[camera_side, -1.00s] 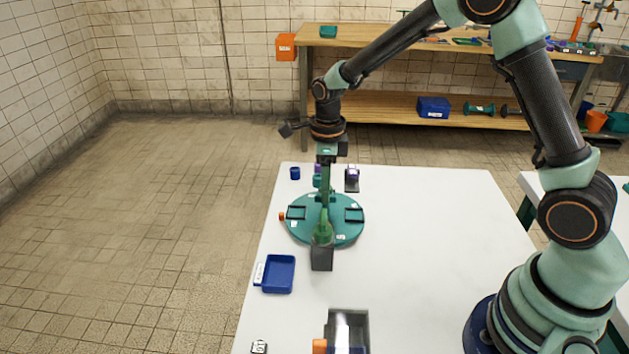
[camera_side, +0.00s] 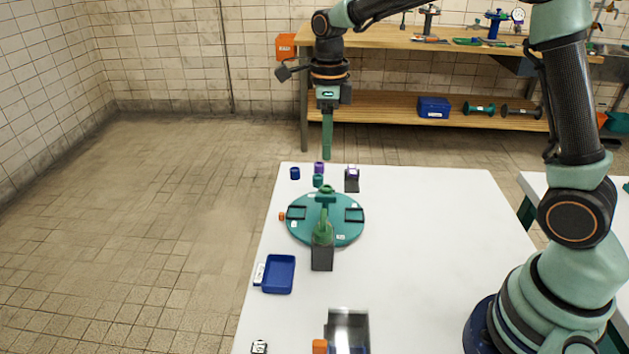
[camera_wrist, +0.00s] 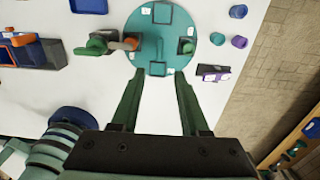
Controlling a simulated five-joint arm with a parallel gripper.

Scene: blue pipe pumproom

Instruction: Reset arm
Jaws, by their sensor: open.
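My gripper (camera_side: 327,156) is raised above the white table, pointing down with its green fingers. In the wrist view my gripper (camera_wrist: 159,77) has its two fingers apart with nothing between them. A round teal turntable (camera_side: 340,234) with dark square frames lies on the table below; it also shows in the wrist view (camera_wrist: 174,58). A green part (camera_side: 323,232) stands on a dark block (camera_side: 321,260) at the turntable's near edge. Small blue (camera_side: 295,173), purple (camera_side: 319,167) and teal (camera_side: 318,181) cylinders stand behind it, beside a dark holder with a purple piece (camera_side: 352,176).
A blue tray (camera_side: 279,274) lies on the left of the white table (camera_side: 430,250). A grey fixture (camera_side: 348,330) with an orange part stands at the near edge. A wooden bench (camera_side: 390,107) with tools is behind.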

